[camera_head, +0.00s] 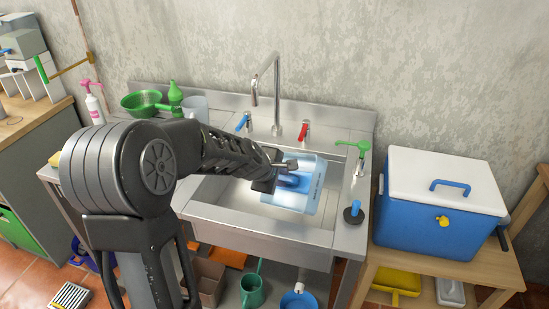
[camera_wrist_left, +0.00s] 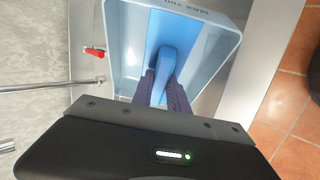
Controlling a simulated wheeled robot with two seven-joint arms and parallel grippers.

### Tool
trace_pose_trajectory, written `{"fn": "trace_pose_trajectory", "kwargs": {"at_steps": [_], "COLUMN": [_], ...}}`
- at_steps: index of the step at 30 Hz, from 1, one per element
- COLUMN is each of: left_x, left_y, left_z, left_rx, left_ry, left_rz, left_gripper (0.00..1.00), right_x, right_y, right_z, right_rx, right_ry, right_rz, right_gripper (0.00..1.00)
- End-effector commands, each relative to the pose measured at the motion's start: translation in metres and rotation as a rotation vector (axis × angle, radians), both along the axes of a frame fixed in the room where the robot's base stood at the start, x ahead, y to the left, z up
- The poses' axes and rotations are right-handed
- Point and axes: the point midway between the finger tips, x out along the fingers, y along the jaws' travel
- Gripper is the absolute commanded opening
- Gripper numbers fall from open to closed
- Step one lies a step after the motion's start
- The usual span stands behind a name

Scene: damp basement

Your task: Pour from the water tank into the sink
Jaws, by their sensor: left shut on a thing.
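The water tank (camera_head: 308,191) is a light blue, see-through container with dark lettering, held over the steel sink (camera_head: 218,198). My left gripper (camera_head: 280,172) comes in from the left and is shut on the tank's blue handle. In the left wrist view, the fingers (camera_wrist_left: 163,88) close around the handle (camera_wrist_left: 168,66), and the tank's pale wall (camera_wrist_left: 218,60) spreads behind it. My arm and gripper hide part of the tank and the sink. I cannot tell how far the tank is tilted, and no water stream shows. My right gripper is not in view.
A curved faucet (camera_head: 277,92) with blue and red levers stands behind the basin. A green soap pump (camera_head: 360,150) and a dark blue-topped item (camera_head: 353,212) are on the right rim. A blue cooler (camera_head: 437,205) stands further right. A green colander (camera_head: 142,101) is back left.

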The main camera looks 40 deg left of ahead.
Motion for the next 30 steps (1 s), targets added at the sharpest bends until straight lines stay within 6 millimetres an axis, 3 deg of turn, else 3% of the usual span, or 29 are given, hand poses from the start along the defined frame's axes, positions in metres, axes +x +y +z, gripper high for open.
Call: {"fn": "trace_pose_trajectory", "kwargs": {"at_steps": [5, 14, 17, 24, 27, 30], "left_x": [0.001, 0.0, 0.003, 0.002, 0.002, 0.002], "left_y": [0.0, -0.001, -0.004, -0.002, 0.0, 0.0], "left_z": [0.003, 0.015, 0.002, 0.01, 0.023, 0.019], "left_rx": [0.003, 0.047, 0.058, 0.102, 0.148, 0.18], "left_ry": [0.004, 0.096, 0.124, 0.194, 0.288, 0.358], "left_rz": [0.0, -0.002, -0.012, -0.004, -0.003, -0.003], "left_gripper": [0.0, 0.0, 0.0, 0.0, 0.0, 0.0], "right_x": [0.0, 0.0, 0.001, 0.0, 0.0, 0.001], "right_y": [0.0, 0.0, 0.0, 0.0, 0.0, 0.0], "right_z": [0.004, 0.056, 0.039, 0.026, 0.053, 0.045], "right_rx": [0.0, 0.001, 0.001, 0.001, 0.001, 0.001], "right_ry": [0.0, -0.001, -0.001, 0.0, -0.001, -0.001], "right_rz": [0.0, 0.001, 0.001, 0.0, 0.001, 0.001], "right_gripper": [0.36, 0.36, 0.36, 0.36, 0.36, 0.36]}}
